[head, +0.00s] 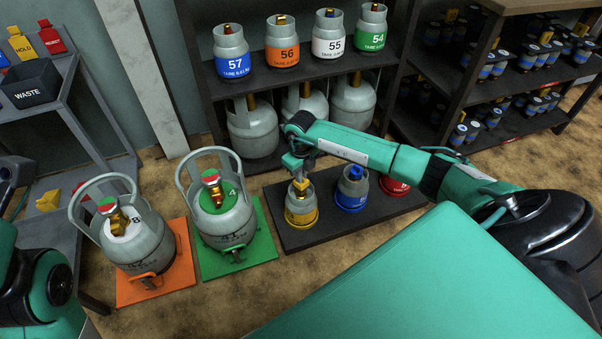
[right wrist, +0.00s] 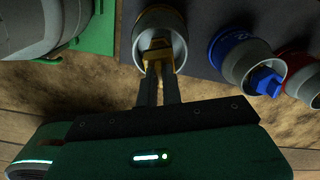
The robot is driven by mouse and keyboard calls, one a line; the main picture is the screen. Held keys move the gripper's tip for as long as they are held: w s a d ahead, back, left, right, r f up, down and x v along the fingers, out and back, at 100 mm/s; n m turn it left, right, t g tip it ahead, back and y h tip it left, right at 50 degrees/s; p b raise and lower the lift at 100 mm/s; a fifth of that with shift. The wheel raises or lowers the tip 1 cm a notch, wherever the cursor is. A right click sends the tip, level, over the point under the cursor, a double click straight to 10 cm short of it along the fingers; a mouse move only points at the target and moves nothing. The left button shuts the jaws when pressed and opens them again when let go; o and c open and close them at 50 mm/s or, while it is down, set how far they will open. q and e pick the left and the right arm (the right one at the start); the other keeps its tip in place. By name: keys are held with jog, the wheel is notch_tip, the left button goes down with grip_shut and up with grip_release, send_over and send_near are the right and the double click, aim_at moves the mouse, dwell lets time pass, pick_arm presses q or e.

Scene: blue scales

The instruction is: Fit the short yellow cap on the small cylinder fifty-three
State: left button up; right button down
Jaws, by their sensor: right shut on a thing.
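A small grey cylinder with a yellow band (head: 301,213) stands at the left end of a dark platform. I take it for fifty-three; its number is not readable. My right gripper (head: 299,174) reaches down over it, shut on a yellow cap (head: 301,187). In the right wrist view the fingers (right wrist: 158,68) enter the cylinder's open collar (right wrist: 139,48), with the yellow cap (right wrist: 157,44) inside it. I cannot tell whether the cap is fully seated on the valve, which is hidden. My left gripper is out of view.
A blue-banded cylinder (head: 352,188) with a blue cap (right wrist: 265,81) and a red-banded one (head: 394,186) stand beside it on the platform (head: 322,233). Two larger handled cylinders stand on green (head: 264,244) and orange (head: 183,275) mats. Numbered cylinders fill the shelf behind. Yellow pieces (head: 48,201) lie on the left shelf.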

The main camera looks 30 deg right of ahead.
jog(key=shift+f+b, duration=0.8)
jog(key=shift+f, duration=0.8)
jog(key=c, duration=1.5)
grip_release()
